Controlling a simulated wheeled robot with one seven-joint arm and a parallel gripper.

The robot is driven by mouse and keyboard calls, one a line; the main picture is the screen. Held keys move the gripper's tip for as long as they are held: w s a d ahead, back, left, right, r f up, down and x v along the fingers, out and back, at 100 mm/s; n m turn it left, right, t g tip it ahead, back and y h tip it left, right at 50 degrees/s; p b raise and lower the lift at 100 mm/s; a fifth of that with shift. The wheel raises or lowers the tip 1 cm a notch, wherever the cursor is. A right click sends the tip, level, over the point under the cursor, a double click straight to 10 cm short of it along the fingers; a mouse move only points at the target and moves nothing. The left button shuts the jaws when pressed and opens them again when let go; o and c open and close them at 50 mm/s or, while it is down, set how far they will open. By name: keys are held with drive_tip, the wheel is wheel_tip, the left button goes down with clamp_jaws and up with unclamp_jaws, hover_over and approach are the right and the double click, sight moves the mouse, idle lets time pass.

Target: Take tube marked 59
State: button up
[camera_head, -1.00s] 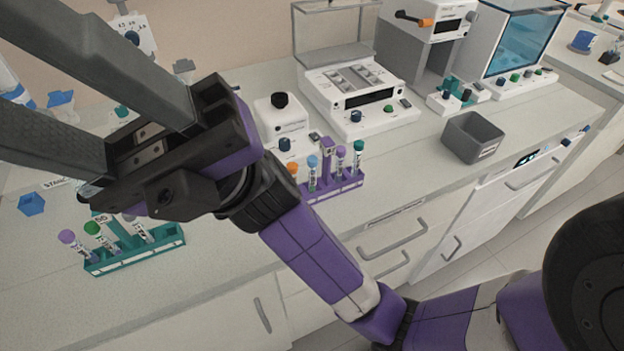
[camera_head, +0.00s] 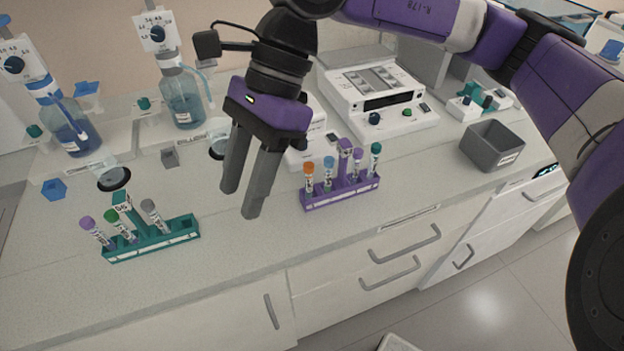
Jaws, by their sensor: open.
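My gripper (camera_head: 240,205) is open and empty. It points down above the bench, between the two tube racks. A purple rack (camera_head: 342,195) stands to its right. It holds tubes with an orange cap (camera_head: 309,170), a light blue cap (camera_head: 328,163), a purple cap (camera_head: 357,157) and a dark green cap (camera_head: 376,150). A teal rack (camera_head: 150,250) stands to its left. It holds tubes with a purple cap (camera_head: 88,224), a green cap (camera_head: 111,217) and a grey cap (camera_head: 149,207). The tube markings are too small to read, so I cannot tell which is 59.
Two dispenser bottles, one blue (camera_head: 72,130) and one teal (camera_head: 183,100), stand at the back left. A white instrument (camera_head: 375,95) stands behind the purple rack. A grey bin (camera_head: 491,146) is on the right. The bench between the racks is clear.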

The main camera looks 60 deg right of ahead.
sight(329, 159)
drive_tip(key=d+h, duration=0.2)
drive_tip(key=d, duration=0.3)
drive_tip(key=s+d+f+m+h, duration=0.1)
drive_tip(key=d+h, duration=0.1)
drive_tip(key=d, duration=0.4)
drive_tip(key=s+d+h, duration=0.1)
drive_tip(key=d+h, duration=0.1)
drive_tip(key=d, duration=0.4)
drive_tip(key=shift+s+f+m+g, duration=0.2)
drive_tip(key=shift+f+m+g, duration=0.1)
drive_tip(key=shift+f, duration=0.1)
drive_tip(key=shift+s+d+f, duration=0.1)
drive_tip(key=shift+d+f, duration=0.1)
drive_tip(key=shift+d, duration=0.1)
wheel_tip(329, 159, down, 7)
drive_tip(key=shift+d+f+p, duration=0.1)
drive_tip(key=shift+f+p, duration=0.1)
drive_tip(key=shift+p, duration=0.5)
drive_tip(key=shift+c, duration=0.2)
clamp_jaws()
